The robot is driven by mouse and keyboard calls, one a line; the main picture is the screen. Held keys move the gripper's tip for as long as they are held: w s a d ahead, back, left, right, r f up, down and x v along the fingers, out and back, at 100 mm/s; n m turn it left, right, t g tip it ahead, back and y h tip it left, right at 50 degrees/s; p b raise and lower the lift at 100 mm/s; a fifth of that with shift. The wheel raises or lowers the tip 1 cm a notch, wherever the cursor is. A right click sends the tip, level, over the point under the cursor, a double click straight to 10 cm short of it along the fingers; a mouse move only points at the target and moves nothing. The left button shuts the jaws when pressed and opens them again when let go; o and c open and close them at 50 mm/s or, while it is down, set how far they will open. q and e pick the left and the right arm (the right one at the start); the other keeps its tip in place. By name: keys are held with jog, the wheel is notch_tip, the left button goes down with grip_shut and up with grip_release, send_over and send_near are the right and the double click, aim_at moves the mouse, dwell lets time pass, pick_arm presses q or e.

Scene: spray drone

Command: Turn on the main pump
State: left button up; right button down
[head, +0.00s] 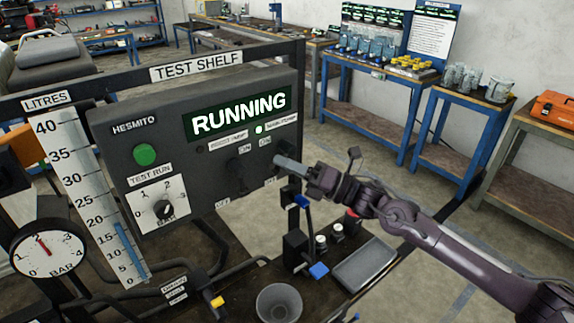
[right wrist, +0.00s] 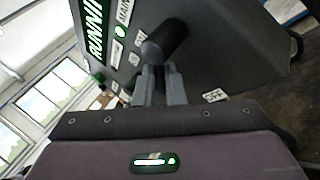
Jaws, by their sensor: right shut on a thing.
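The grey control panel (head: 110,130) has a green display (head: 237,113) reading RUNNING. A small lamp (head: 258,129) glows white-green beside the right-hand pump label, which is small in the head view; the right wrist view shows MAIN and a lit green lamp (right wrist: 120,32). My right gripper (head: 279,161) is at the right-hand switch below that lamp. In the right wrist view its two grey fingers are shut on the dark main pump switch lever (right wrist: 166,41). The fingers partly hide the lever, and I cannot tell its exact angle. My left gripper is not in view.
A second dark switch (head: 236,176) is left of my gripper. The panel also bears a green button (head: 145,154) and a test run dial (head: 164,209). Below are a pressure gauge (head: 46,247), a cup (head: 279,303) and a grey tray (head: 366,265). Blue tables stand behind.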

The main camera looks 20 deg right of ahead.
jog(key=m+t+b, duration=0.2)
jog(key=m+b, duration=0.1)
jog(key=m+t+b, duration=0.1)
jog(key=m, duration=0.1)
jog(key=shift+s+a+r+b, duration=0.15)
jog(key=shift+a+r+b, duration=0.1)
jog(key=shift+a+b, duration=0.15)
jog(key=shift+r+m+t+h+b, duration=0.2)
jog(key=shift+m+t+b, duration=0.1)
jog(key=shift+m+t, duration=0.4)
jog(key=shift+r+m+t+h+b, duration=0.2)
jog(key=shift+m+t, duration=0.3)
jog(key=shift+m, duration=0.4)
jog(key=c, duration=1.5)
grip_release()
